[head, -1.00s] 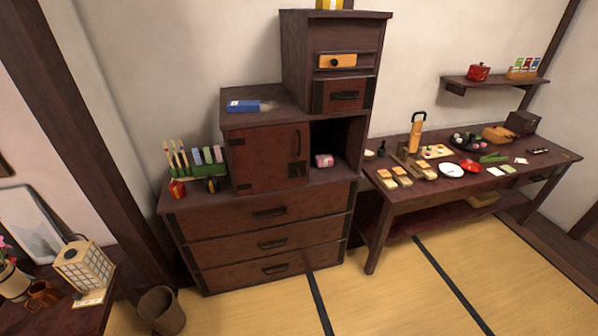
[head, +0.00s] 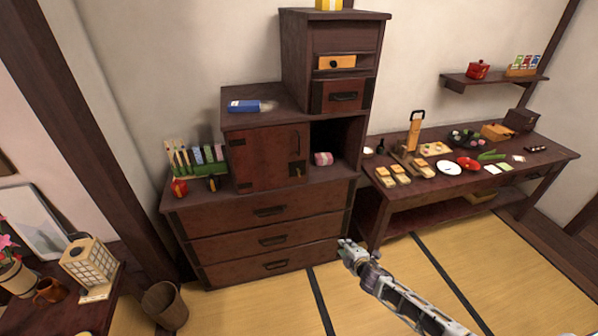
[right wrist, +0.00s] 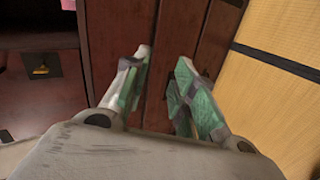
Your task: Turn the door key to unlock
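The dark red-brown cabinet door (head: 262,162) is shut, on the left of the middle tier of the chest. A black lock plate (head: 292,166) sits at its lower right, with a small brass key (head: 299,173) at it. In the right wrist view the lock plate (right wrist: 41,64) and brass key (right wrist: 40,70) show at the upper left. My right gripper (head: 347,246) is below and right of the key, in front of the lower drawers, apart from everything. In the right wrist view its fingers (right wrist: 163,60) are spread with nothing between them. My left gripper is not in view.
An open compartment with a pink striped bundle (head: 323,159) is right of the door. A low table (head: 400,204) with food is at the right.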

